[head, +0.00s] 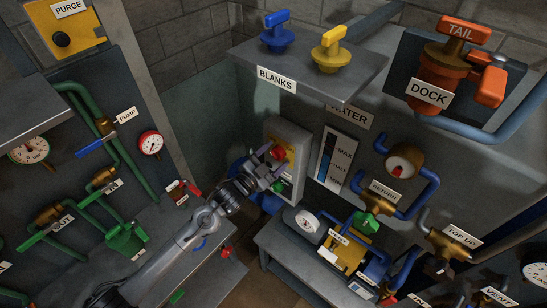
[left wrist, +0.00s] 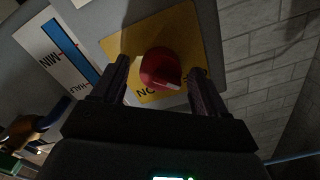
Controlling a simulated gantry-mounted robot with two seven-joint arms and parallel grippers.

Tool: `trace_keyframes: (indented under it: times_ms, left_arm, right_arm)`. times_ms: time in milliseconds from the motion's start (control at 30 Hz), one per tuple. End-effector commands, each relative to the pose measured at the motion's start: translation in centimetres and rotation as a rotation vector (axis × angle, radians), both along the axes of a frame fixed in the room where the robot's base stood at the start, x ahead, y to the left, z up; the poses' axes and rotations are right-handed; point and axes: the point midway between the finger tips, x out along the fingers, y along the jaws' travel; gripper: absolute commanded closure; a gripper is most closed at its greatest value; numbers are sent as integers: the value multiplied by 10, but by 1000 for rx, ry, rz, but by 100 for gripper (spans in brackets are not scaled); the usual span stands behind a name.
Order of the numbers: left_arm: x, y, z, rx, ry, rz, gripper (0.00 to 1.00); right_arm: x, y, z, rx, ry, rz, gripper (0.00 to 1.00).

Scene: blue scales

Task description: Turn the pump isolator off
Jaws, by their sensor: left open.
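The isolator is a grey box (head: 297,136) on the wall with a yellow plate and a red rotary knob (head: 278,153). In the left wrist view the red knob (left wrist: 160,69) sits on the yellow plate (left wrist: 186,32), with dark lettering beneath it partly hidden. My left gripper (head: 272,168) is open in front of the box. In the left wrist view its fingers (left wrist: 158,84) stand on either side of the knob, with visible gaps; I cannot tell how far their tips are from the plate. My right gripper is not in view.
A level gauge (head: 337,160) is just right of the box. The blanks shelf (head: 345,85) overhangs above. A blue-handled valve labelled PUMP (head: 95,147) is far left.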

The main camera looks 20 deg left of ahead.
Motion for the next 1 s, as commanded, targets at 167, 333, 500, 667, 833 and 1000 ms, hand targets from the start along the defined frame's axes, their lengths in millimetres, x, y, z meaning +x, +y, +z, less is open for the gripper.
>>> trace_keyframes:
  times_ms: [167,333,500,667,833,1000]
  left_arm:
    - [-3,1,0,1,0,0,26]
    - [-18,7,-2,2,-1,0,26]
    - [-46,16,-3,1,1,0,26]
    - [-72,25,-2,2,0,1,26]
    - [-91,32,-2,1,1,1,26]
    - [-101,35,0,0,0,0,26]
  right_arm:
    - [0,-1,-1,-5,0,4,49]
    - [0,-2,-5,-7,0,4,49]
    - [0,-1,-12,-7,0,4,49]
    - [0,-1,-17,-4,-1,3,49]
    - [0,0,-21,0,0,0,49]
    - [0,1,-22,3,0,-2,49]
